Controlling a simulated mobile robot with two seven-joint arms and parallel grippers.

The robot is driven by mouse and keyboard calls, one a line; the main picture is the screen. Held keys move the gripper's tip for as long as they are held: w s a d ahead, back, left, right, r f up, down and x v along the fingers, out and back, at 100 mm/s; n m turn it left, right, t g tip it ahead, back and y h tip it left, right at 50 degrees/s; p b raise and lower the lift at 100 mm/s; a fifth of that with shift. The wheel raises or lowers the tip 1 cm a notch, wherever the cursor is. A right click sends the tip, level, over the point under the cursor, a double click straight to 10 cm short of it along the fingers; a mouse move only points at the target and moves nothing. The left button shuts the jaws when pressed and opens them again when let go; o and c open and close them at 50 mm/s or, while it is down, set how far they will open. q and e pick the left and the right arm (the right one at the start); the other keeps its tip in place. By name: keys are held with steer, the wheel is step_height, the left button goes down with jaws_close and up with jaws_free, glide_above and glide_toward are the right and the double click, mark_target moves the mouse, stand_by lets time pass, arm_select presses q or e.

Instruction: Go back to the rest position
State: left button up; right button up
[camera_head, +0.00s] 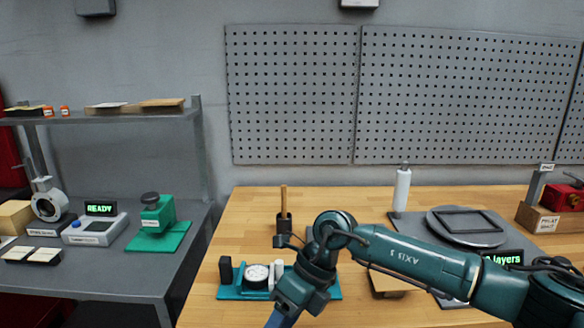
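My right arm (415,258) comes in from the right edge over the wooden bench (245,205). It bends at a teal joint near the picture's middle, and its lower links run down past the bottom edge. The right gripper's fingertips do not show, and I see nothing held. My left arm and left gripper are not in view. Behind and partly under the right arm lies a teal fixture (228,292) with a round white dial (257,273).
A dark block with a wooden handle (284,203), a white bottle (402,190) and a round grey plate (466,222) stand on the bench. A box with a red valve part (563,197) is far right. A grey side table (150,268) holds a READY device (95,228) and green press (158,215).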

steer(key=s+a+r+m+y, duration=0.6)
steer(key=s+a+m+y, duration=0.3)
steer(key=y, duration=0.5)
steer(key=w+d+f+m+t+h, duration=0.35)
steer(key=d+f+m+t, duration=0.2)
steer(key=m+t, duration=0.55)
steer(key=w+d+f+m+t+h, duration=0.2)
steer(key=d+f+m+t+h, duration=0.35)
steer(key=m, duration=0.85)
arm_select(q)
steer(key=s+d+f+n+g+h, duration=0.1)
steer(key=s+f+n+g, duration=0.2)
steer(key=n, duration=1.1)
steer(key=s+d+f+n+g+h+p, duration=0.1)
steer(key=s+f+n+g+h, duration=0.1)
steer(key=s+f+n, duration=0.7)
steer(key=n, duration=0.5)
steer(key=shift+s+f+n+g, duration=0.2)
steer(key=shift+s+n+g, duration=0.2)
arm_select(e)
steer(key=s+d+f+m+g+h, duration=0.3)
steer(key=s+d+f+m+h, duration=0.4)
steer(key=s+d+f+m, duration=0.3)
steer(key=s+d+f, duration=0.3)
steer(key=d+f, duration=0.1)
steer(key=f, duration=0.1)
steer(key=shift+d+f, duration=0.2)
steer(key=shift+f, duration=0.2)
